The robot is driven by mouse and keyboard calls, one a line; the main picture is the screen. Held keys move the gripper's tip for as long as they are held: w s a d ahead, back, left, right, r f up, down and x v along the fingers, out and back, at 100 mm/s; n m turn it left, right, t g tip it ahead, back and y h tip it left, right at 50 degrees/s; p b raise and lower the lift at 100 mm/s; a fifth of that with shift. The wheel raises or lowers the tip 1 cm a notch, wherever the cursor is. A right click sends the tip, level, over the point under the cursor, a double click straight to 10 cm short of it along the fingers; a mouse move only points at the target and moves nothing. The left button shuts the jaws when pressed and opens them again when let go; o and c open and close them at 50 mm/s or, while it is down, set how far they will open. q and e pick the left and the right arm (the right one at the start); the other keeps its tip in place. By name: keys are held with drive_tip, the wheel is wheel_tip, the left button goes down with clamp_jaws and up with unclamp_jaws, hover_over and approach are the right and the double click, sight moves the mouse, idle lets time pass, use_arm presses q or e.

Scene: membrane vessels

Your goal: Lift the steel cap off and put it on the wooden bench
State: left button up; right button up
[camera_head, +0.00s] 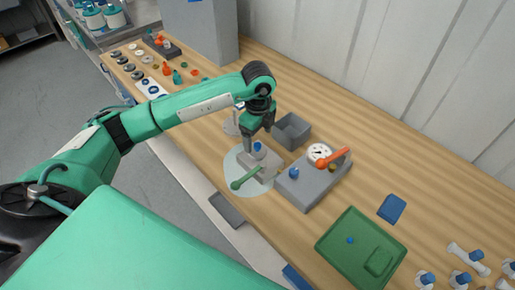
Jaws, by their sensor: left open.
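My left gripper (258,143) points down over a pale round disc (235,180) on the wooden bench (195,145). It is open. Its fingers are just above and beside a small blue knob (257,147) on a grey metal piece (267,163). A pale round item (231,127) shows partly behind the gripper. My right gripper is not in view.
A grey open box (291,131) stands right of the gripper. A grey block with a gauge (319,153) and an orange lever (334,158) is close by. A green tray (338,258) lies at front right. Bare bench runs along the wall.

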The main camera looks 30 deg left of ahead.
use_arm(q)
drive_tip(key=shift+f, duration=0.3)
wheel_tip(320, 180, down, 4)
drive_tip(key=shift+s+a+r+p, duration=0.1)
drive_tip(key=shift+r+p, duration=0.1)
drive_tip(key=shift+p, duration=0.9)
drive_tip(key=shift+f, duration=0.5)
drive_tip(key=c, duration=1.2)
drive_tip(key=shift+r, duration=0.1)
drive_tip(key=shift+r, duration=0.6)
wheel_tip(320, 180, up, 17)
drive_tip(key=b, duration=0.4)
wheel_tip(320, 180, up, 5)
drive_tip(key=p, duration=0.2)
hover_over(258, 144)
drive_tip(key=shift+a+f, duration=0.1)
drive_tip(key=shift+f, duration=0.1)
